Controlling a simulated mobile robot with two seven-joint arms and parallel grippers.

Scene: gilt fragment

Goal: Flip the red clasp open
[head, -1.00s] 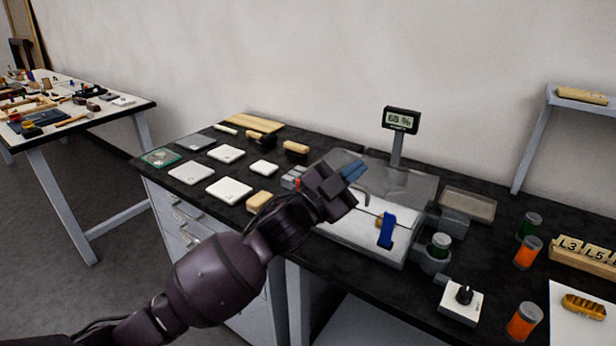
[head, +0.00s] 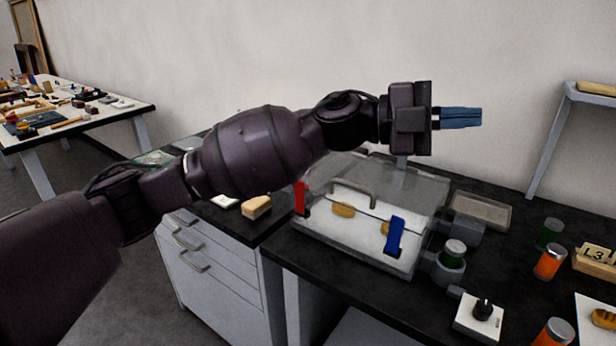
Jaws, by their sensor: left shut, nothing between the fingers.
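The red clasp (head: 300,198) stands at the left end of the front of a clear-lidded box (head: 360,240). A blue clasp (head: 395,236) is at the right of the box's front. The transparent lid (head: 410,182) has a grey handle, and tan pieces show inside on a white floor. My left gripper (head: 478,118) is raised above and behind the box, pointing right, its blue fingers shut and empty. It is well apart from the red clasp. My left arm crosses the view and hides the display and much of the bench's left part. My right gripper is not in view.
Orange-filled jars (head: 549,262) are farther right. A wooden brush-like block (head: 257,207) lies to the left. A second table (head: 130,112) is far left.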

